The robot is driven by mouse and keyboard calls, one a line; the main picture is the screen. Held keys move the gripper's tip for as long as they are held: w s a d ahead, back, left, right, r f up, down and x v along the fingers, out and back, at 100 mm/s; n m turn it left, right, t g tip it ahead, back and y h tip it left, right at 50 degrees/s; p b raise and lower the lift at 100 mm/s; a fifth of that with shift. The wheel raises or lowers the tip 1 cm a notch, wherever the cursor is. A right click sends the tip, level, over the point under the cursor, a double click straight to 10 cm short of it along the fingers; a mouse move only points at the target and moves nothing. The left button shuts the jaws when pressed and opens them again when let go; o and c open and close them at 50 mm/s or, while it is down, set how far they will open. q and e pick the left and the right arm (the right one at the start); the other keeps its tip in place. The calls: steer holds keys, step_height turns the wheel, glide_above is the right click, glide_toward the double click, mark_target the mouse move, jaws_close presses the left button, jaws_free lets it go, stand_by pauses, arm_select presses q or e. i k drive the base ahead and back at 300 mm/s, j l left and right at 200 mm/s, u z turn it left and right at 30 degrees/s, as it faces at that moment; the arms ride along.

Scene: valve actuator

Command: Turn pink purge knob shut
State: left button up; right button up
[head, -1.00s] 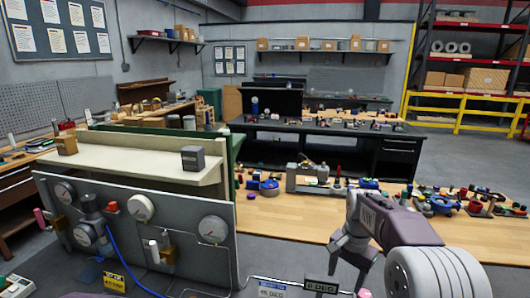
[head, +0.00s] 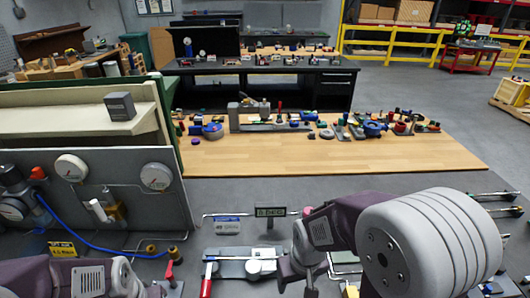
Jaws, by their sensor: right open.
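A small pink part (head: 308,211), which looks like the pink knob, shows just right of the small display and above my right arm. My right arm covers its lower side, so its turn position cannot be read. My right gripper (head: 297,278) points down at the bottom centre, open, below and left of the pink part and apart from it. It is beside a grey block valve (head: 245,268) with a red handle. My left arm (head: 75,281) comes in at the lower left; its fingertips are not clear.
A gauge panel (head: 150,207) with a blue hose stands at the left. A small display (head: 270,212) and a blue-white label (head: 227,225) stand in front. A wooden bench (head: 330,155) with fittings lies beyond. Red T-handle (head: 170,271) is near my left arm.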

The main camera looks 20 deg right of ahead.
mark_target(306, 211)
steer(key=l+z, duration=0.15)
steer(key=z, duration=0.8)
